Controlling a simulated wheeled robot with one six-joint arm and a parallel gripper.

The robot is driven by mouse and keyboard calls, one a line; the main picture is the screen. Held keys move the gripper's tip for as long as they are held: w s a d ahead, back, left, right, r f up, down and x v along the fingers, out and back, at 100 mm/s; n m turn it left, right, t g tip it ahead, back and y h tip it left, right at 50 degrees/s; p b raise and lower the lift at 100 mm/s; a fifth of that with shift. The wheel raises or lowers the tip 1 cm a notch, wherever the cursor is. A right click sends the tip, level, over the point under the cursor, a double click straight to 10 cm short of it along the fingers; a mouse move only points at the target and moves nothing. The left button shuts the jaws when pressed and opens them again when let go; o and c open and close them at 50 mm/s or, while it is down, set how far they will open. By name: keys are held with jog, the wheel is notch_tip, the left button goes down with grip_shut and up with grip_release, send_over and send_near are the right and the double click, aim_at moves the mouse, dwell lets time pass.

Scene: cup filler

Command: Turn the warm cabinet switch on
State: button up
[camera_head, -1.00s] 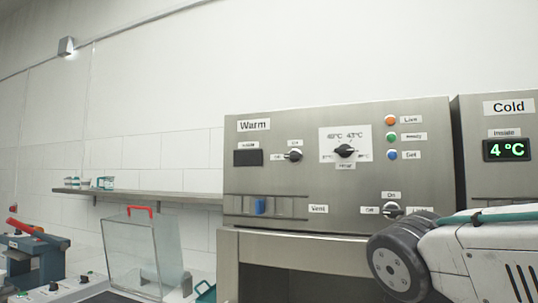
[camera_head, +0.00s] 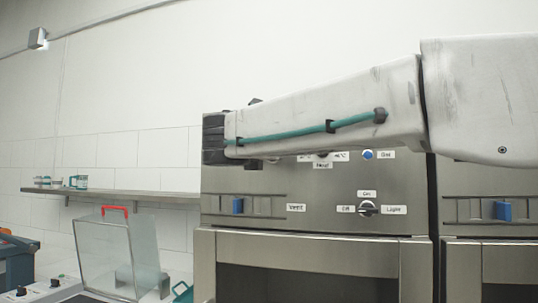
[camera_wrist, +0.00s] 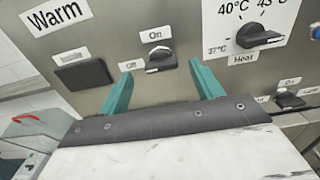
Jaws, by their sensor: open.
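The warm cabinet's front panel (camera_head: 290,185) is brushed metal, and its upper part is hidden by my arm in the head view. In the wrist view the Warm label (camera_wrist: 56,14) is at upper left. Right of it is the warm cabinet switch (camera_wrist: 160,58), a small dark rotary knob with On above and Off at its left. Its handle lies roughly sideways, on the Off side as far as I can tell. My gripper (camera_wrist: 161,71) is open, its two teal fingers on either side of the knob and apart from it. Whether the fingertips touch the panel is unclear.
The heat dial (camera_wrist: 258,38) is close to the right finger, and a dark display (camera_wrist: 83,75) is left of the fingers. Lower down are the light switch (camera_head: 368,208) and blue vent slider (camera_head: 238,205). A glass box (camera_head: 118,255) with a red handle stands at left.

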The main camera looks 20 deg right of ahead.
jog(key=shift+x, duration=1.7)
jog(key=shift+s, duration=0.1)
jog(key=c, duration=1)
jog(key=shift+m, duration=0.4)
jog(key=m, duration=1.7)
jog(key=shift+s+d+f, duration=0.1)
jog(key=shift+d+f, duration=0.05)
